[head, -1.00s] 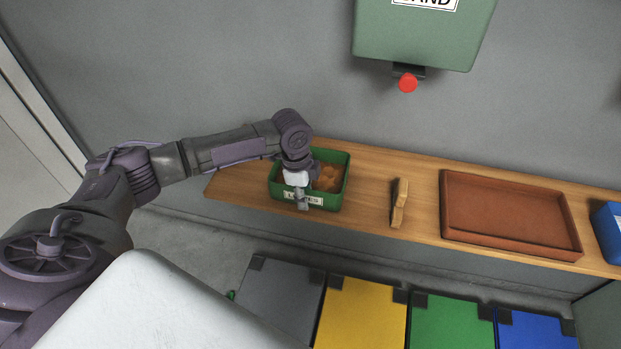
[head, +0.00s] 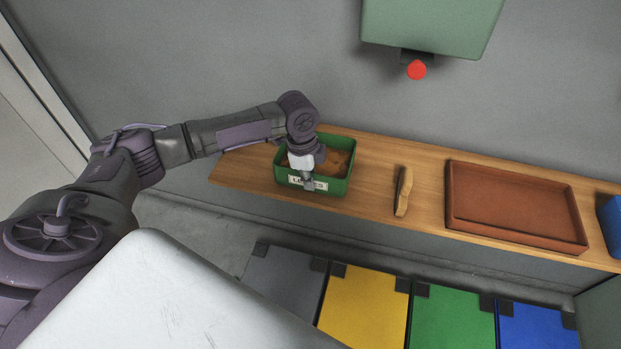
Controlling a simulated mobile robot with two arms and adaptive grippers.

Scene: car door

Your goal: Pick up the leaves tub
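The leaves tub (head: 345,148) is a green open box with brown leaves inside and a white label on its front. It stands on the left part of the wooden shelf. My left gripper (head: 308,183) is at the tub's front wall, beside the label and partly covering it. Its fingers point down over the front rim. I cannot tell whether they are closed on the wall. My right gripper is not in view.
The wooden shelf (head: 423,195) runs along the grey wall. A wooden brush (head: 403,190) and a brown tray (head: 515,207) lie to the right of the tub, with a blue box (head: 611,212) at the far right. A green dispenser with a red knob (head: 416,70) hangs above. Coloured bin lids (head: 365,305) are below.

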